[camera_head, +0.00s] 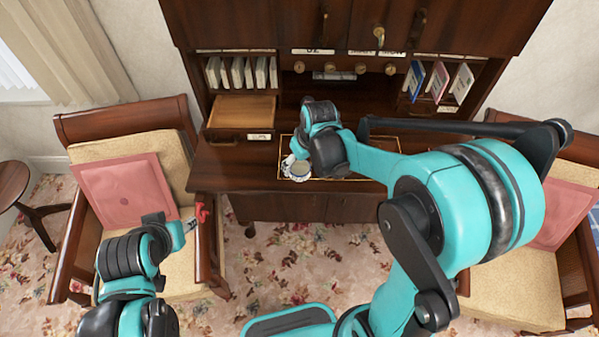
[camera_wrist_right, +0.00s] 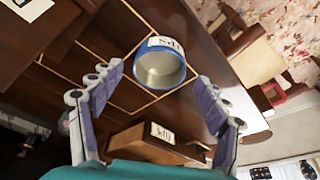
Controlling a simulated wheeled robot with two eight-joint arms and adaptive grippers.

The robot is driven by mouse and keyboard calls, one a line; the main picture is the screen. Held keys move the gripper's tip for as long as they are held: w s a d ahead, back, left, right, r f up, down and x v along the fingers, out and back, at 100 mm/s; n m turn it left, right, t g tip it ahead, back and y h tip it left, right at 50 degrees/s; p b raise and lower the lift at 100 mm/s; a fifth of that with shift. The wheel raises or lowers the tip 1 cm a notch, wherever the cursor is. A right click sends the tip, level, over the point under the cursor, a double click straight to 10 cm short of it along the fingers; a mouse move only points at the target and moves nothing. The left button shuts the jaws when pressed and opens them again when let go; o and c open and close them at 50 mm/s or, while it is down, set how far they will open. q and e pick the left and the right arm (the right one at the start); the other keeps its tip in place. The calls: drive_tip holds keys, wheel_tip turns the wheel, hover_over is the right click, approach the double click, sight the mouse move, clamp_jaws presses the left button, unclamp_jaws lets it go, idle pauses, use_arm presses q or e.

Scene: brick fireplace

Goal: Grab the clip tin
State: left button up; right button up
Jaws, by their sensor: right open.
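The clip tin (camera_wrist_right: 160,68) is a small round open container with a blue rim and a white label. In the right wrist view it stands on the dark desk top, between and just beyond the two spread fingers of my right gripper (camera_wrist_right: 160,80). The gripper is open and holds nothing.
The desk (camera_head: 240,172) has gold inlay lines. An open wooden drawer or tray (camera_head: 240,110) is at its back left. Book rows stand in both side shelves. Chairs with pink cushions (camera_head: 125,192) flank the desk. Desk space left of the tin is clear.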

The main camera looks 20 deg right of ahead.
sight(300, 170)
drive_tip(key=x, duration=0.2)
drive_tip(key=shift+f, duration=0.4)
drive_tip(key=shift+r, duration=0.1)
drive_tip(key=c, duration=1)
